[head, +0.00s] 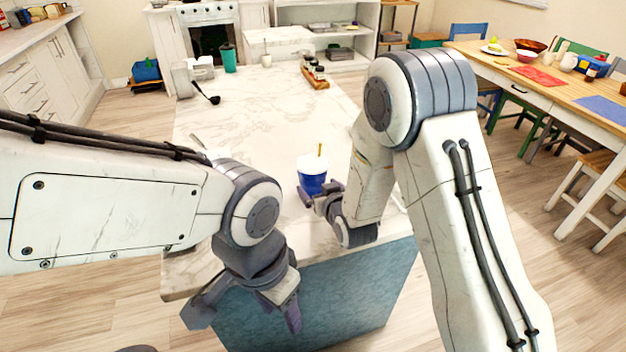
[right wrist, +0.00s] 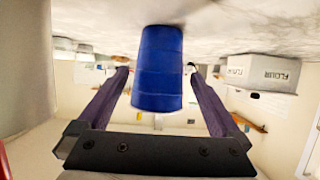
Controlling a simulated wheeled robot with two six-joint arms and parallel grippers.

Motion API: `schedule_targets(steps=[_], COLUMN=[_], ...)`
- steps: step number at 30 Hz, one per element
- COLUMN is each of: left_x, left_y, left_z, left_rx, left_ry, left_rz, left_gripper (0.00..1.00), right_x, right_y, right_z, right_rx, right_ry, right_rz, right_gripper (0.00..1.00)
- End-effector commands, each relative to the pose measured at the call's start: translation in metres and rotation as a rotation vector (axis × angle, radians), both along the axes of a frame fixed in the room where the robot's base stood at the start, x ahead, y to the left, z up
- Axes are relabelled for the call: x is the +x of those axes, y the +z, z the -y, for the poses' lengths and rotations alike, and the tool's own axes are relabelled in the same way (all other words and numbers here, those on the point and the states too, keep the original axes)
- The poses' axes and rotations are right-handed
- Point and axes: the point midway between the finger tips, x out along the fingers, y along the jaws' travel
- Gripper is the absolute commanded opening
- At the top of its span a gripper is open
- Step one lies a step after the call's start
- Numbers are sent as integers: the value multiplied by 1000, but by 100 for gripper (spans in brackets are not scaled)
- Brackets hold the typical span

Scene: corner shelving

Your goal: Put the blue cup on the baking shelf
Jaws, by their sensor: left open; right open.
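The blue cup (head: 312,176) has a white lid and a yellow straw. It stands upright near the front edge of the marble counter. My right gripper (head: 320,196) is low beside it and open. In the right wrist view, which looks inverted, the blue cup (right wrist: 157,70) shows between the two spread fingers (right wrist: 160,100), with gaps on both sides. My left gripper (head: 242,308) is open and empty in front of the counter's front edge. A white open shelf unit (head: 350,62) stands at the back; I cannot tell whether it is the baking shelf.
The marble counter (head: 250,125) is mostly clear around the cup. A green tumbler (head: 229,58), a black ladle (head: 207,95) and a wooden spice tray (head: 315,80) are at its far part. A white flour box (right wrist: 262,72) shows in the right wrist view. A dining table (head: 560,75) stands right.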

Motion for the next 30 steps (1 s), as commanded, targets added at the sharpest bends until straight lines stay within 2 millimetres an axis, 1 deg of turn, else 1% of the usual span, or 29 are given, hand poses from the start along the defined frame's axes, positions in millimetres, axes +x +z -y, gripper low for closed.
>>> schedule_targets(steps=[5,10,12,15,23,26,27,28,29,30], left_x=[0,0,0,0,0,0,0,0,0,0], left_y=[3,10,10,11,11,11,11,11,11,11], left_z=[0,0,0,0,0,0,0,0,0,0], left_rx=[0,0,0,0,0,0,0,0,0,0], left_ry=[0,0,0,0,0,0,0,0,0,0], left_rz=[0,0,0,0,0,0,0,0,0,0], left_gripper=[50,50,50,50,50,50,50,50,50,50], right_x=[12,35,43,51,52,52,52,52,52,52], right_y=[-4,-12,-17,-20,-22,-22,-21,-21,-21,-21], right_z=[-4,-10,-13,-16,-16,-16,-16,-16,-16,-16], right_rx=[0,0,0,0,0,0,0,0,0,0], right_ry=[0,0,0,0,1,1,1,1,1,1], right_rz=[0,0,-1,0,-1,-1,-1,-1,-1,-1], right_gripper=[100,100,100,100,100,66,50,39,34,26])
